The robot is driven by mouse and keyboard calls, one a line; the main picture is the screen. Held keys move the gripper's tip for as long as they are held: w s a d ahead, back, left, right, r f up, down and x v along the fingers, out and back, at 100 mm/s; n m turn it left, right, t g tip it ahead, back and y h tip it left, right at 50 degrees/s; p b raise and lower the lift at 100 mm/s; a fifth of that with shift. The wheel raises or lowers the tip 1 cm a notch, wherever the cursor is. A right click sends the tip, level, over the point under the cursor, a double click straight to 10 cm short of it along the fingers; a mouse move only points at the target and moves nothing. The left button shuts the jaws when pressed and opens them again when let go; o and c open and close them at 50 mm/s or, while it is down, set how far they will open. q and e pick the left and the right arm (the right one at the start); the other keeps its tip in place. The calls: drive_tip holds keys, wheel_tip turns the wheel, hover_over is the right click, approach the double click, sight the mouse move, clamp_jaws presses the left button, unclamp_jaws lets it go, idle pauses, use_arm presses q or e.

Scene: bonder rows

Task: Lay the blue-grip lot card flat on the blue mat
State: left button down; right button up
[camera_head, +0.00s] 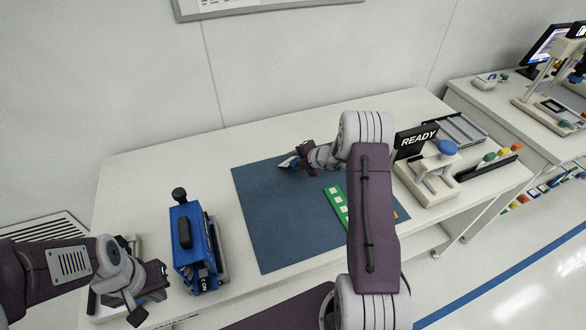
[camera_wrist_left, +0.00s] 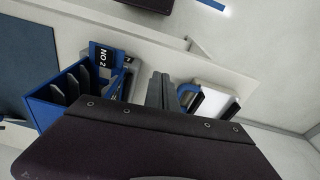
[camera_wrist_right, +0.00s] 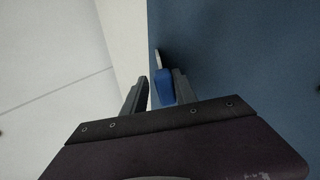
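The blue mat (camera_head: 265,220) lies on the middle of the table. My right gripper (camera_head: 287,162) is low over the mat's far edge. In the right wrist view, the blue grip of the lot card (camera_wrist_right: 164,88) is between the fingers of my right gripper (camera_wrist_right: 157,85), against the right finger with a small gap to the left one. A thin white part of the card (camera_wrist_right: 158,59) shows beyond the grip; most of the card is hidden. My left gripper (camera_head: 160,272) is beside the blue rack, and its fingers (camera_wrist_left: 160,90) are together and empty.
A blue slotted rack (camera_head: 186,240) stands left of the mat. A green board (camera_head: 336,204) lies on the mat, partly behind my right arm. A device with a READY sign (camera_head: 417,141) stands to the right. The mat's left and near parts are clear.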

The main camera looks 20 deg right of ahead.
drive_tip(key=p+v, duration=0.3)
drive_tip(key=v, duration=0.4)
drive_tip(key=shift+s+d+r, duration=0.1)
drive_tip(key=shift+r, duration=0.2)
drive_tip(key=shift+s, duration=0.2)
drive_tip(key=shift+r+p, duration=0.1)
drive_tip(key=shift+p, duration=0.2)
wheel_tip(320, 180, up, 8)
drive_tip(key=s+p, duration=0.2)
drive_tip(key=p, duration=0.5)
drive_tip(key=shift+d, duration=0.4)
